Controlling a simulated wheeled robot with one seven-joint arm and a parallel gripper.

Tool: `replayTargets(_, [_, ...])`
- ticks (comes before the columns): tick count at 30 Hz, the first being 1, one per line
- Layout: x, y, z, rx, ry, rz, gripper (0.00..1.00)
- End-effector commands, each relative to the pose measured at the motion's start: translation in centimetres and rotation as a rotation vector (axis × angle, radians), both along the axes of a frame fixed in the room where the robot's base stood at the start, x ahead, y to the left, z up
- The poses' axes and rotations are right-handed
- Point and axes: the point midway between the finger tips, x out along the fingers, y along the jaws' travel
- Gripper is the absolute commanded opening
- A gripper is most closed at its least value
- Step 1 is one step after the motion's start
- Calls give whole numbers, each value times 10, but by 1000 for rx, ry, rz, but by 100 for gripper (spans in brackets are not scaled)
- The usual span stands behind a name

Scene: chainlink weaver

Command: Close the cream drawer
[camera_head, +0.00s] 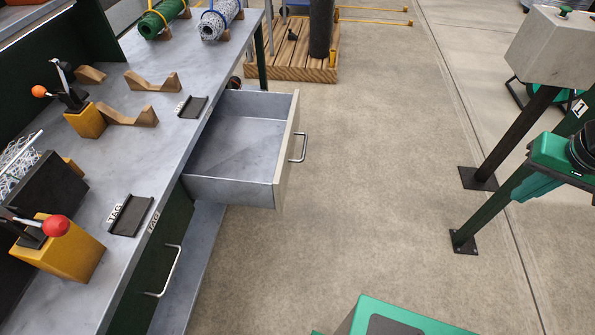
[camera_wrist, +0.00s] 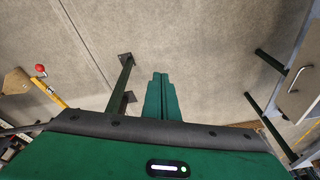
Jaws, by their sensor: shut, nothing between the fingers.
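The cream drawer (camera_head: 286,165) is pulled out from the grey-topped workbench in the head view. Its grey metal tray is empty, and a silver bar handle (camera_head: 299,147) is on its front. In the wrist view, a cream panel with a bar handle, which looks like the drawer front (camera_wrist: 291,105), is at the right edge, partly cut off. My gripper (camera_wrist: 160,76) is shut and empty in the wrist view, pointing over bare floor, apart from the drawer and to its left in that picture.
The workbench (camera_head: 150,55) carries wooden cradles, yellow blocks with levers, and mesh rolls. A wooden pallet (camera_head: 289,50) stands at the back. Green-and-black stands (camera_head: 510,175) are at the right. Floor (camera_head: 370,170) beside the drawer is clear.

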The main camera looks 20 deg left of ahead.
Motion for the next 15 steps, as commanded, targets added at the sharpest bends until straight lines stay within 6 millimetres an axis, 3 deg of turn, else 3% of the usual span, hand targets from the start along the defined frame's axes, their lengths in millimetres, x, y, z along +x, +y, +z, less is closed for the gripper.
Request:
replayTargets(3, [37,80,-26,47,-61,147,0])
replayTargets(7, [55,177,-53,134,-123,286,0])
replayTargets(12, [42,297,-84,276,-169,423,0])
replayTargets(15, [26,349,-98,349,-178,473,0])
